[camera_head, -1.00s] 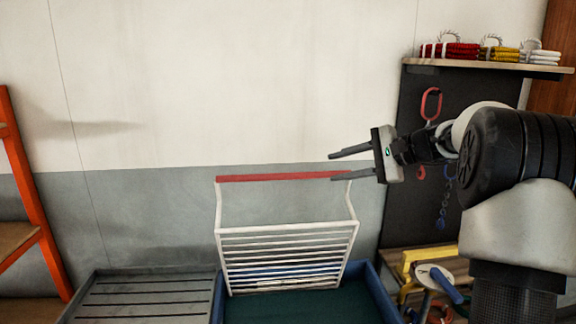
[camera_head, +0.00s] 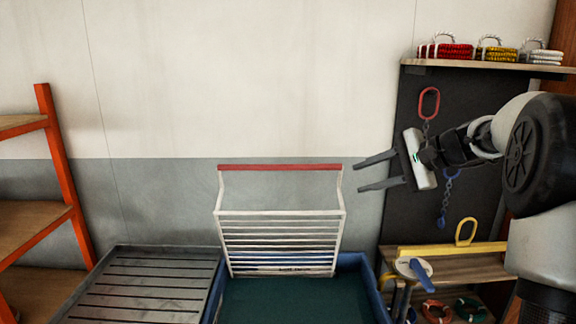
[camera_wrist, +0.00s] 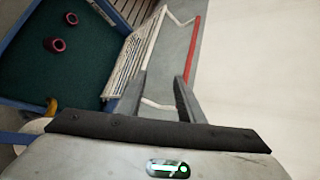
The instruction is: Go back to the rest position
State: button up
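My gripper (camera_head: 378,172) is in the head view at the right of the middle, in the air. Its two dark fingers point left, spread apart with nothing between them. It also shows in the wrist view (camera_wrist: 162,85), with both fingers apart. A white wire rack (camera_head: 281,240) with a red top bar (camera_head: 280,167) stands to the left of the fingers. It stands upright at the blue-rimmed bin. The fingers appear close to the rack's right top corner in the head view; I cannot tell the exact gap in depth.
The blue bin (camera_head: 374,290) has a dark green floor, with two dark red rings (camera_wrist: 57,46) on it. A grey slatted table (camera_head: 150,285) is at left, beside an orange shelf (camera_head: 64,160). At right are a dark board with hanging chains (camera_head: 445,195) and a shelf with folded bundles (camera_head: 445,50).

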jog(key=s+a+f+n+g+h, duration=0.1)
jog(key=s+a+f+n+h, duration=0.2)
jog(key=s, duration=0.5)
jog(key=s+a+n+g+h, duration=0.2)
jog(key=s+a+n, duration=0.25)
jog(key=s, duration=0.35)
jog(key=s+d+f+n+h, duration=0.1)
jog(key=s+f+n+h, duration=0.1)
jog(key=s, duration=0.7)
jog(key=s+f+n+t+h, duration=0.1)
jog(key=s+f+n+h, duration=0.1)
jog(key=s, duration=0.8)
jog(key=shift+d+f+p, duration=0.2)
jog(key=shift+d+p, duration=0.2)
jog(key=shift+p, duration=0.05)
